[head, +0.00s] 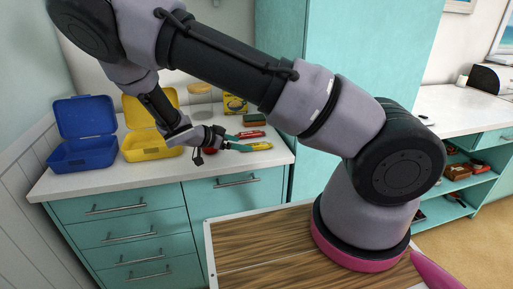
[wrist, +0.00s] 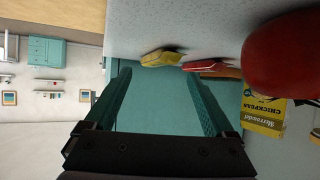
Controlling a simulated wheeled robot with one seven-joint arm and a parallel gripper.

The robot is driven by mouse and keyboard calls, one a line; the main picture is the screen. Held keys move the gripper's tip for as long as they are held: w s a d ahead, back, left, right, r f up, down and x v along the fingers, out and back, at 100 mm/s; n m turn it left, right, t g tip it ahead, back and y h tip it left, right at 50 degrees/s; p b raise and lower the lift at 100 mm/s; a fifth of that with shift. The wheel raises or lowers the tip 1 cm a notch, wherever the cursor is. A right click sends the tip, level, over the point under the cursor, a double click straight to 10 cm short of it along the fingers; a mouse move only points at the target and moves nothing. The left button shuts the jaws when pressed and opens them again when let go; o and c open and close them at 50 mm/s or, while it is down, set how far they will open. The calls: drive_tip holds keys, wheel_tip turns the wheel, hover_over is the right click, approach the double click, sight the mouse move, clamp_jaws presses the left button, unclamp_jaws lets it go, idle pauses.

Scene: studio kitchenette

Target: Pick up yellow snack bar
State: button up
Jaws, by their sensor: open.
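The yellow snack bar (head: 262,146) lies on the white counter near its front right edge, just beyond my gripper's fingertips in the head view. In the wrist view the yellow snack bar (wrist: 158,58) shows between the lines of the two teal fingers, just past their tips. My gripper (head: 238,142) is open and low over the counter, with nothing between its fingers in the wrist view (wrist: 157,76). I cannot tell the exact gap from fingertips to bar.
A red bar (head: 253,134) lies beside the yellow one. A round red object (wrist: 285,55) is close to the gripper. A yellow chickpea box (head: 235,104) and a green-brown block (head: 254,121) stand behind. Blue (head: 82,153) and yellow (head: 150,146) open lunch boxes are at left.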

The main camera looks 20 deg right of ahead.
sight(253, 145)
drive_tip(key=x, duration=0.5)
drive_tip(key=shift+d, duration=0.35)
clamp_jaws()
